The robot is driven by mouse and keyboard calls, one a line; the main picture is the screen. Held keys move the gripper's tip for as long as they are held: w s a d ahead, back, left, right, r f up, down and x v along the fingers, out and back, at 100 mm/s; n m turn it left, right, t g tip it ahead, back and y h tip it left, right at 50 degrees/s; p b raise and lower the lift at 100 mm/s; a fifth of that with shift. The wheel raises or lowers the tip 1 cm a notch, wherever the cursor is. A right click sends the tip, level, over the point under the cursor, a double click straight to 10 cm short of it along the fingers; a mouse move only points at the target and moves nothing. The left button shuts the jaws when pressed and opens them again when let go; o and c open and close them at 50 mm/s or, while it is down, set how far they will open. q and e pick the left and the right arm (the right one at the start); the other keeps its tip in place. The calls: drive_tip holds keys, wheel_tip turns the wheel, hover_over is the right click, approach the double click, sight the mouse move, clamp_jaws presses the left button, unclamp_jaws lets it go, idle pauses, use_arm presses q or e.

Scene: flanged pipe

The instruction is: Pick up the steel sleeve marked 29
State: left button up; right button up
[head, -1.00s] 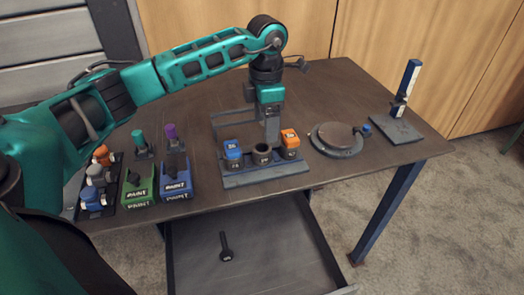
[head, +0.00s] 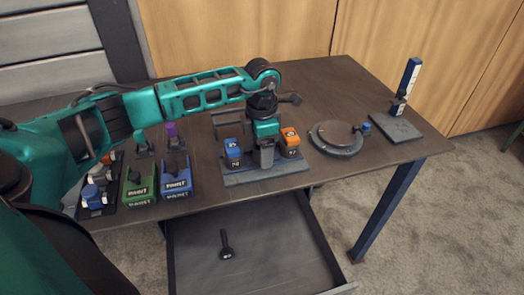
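My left gripper (head: 263,158) points down over the middle place of a grey rack (head: 268,175). A dark sleeve stood there in the earlier view. The gripper now hides that place, so I cannot see whether the fingers are around the sleeve, or whether they are open or shut. A blue-topped piece (head: 233,152) stands at the left of the rack and an orange-topped piece (head: 290,142) at the right. The small markings are too blurred to read, so I cannot make out a 29. My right gripper is not in view.
A green bin (head: 139,185) and a blue bin (head: 176,181) stand left of the rack. A round grey flange (head: 337,139) and a blue post on a plate (head: 397,126) are to the right. An open drawer (head: 270,265) below holds a dark tool (head: 226,245).

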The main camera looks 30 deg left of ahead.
use_arm(q)
drive_tip(key=c, duration=1.2)
drive_tip(key=shift+w+r, duration=0.1)
